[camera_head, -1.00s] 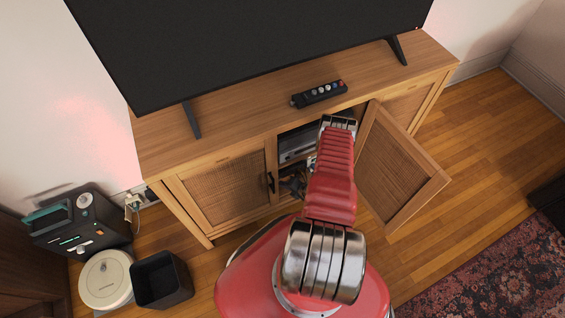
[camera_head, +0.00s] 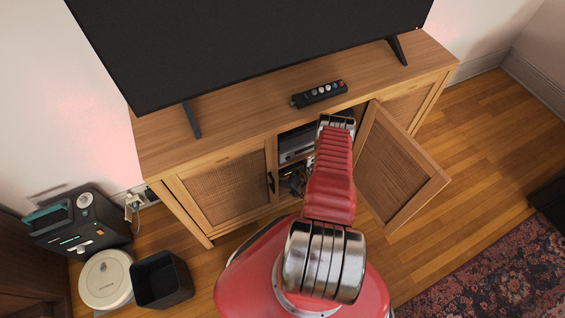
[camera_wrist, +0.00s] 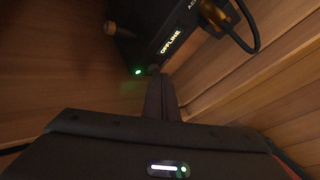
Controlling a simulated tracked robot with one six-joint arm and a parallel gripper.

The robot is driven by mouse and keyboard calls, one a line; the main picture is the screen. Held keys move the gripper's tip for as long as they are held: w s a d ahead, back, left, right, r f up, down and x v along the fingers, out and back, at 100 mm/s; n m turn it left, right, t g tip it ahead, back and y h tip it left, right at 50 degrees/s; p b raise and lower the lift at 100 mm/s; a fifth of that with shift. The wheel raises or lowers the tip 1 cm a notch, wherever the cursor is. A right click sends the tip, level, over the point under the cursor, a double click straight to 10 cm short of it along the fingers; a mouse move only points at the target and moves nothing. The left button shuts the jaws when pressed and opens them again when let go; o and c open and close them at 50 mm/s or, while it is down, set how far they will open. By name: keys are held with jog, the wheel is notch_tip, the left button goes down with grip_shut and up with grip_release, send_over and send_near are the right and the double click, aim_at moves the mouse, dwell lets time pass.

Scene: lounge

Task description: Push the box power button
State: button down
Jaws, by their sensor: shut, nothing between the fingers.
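A black box (camera_wrist: 150,28) shows at the top of the wrist view, inside the wooden cabinet. I cannot tell which part is the power button. My gripper (camera_wrist: 162,82) is shut and empty, its dark fingers pointing at the box's lower edge, just right of the green light. Contact cannot be made out. In the head view my arm reaches into the open cabinet and hides the fingers.
A black cable (camera_wrist: 240,30) loops at the box's right. The cabinet (camera_head: 155,160) has an open woven door (camera_head: 400,170) right of my arm. A silver device (camera_head: 296,143) sits inside. A black bin (camera_head: 161,281) stands on the floor.

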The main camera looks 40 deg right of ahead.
jog(key=shift+s+a, duration=0.1)
jog(key=shift+s, duration=0.3)
dwell(0.3)
jog(key=s+a, duration=0.1)
jog(key=s, duration=0.4)
jog(key=shift+s+a, duration=0.4)
dwell(0.6)
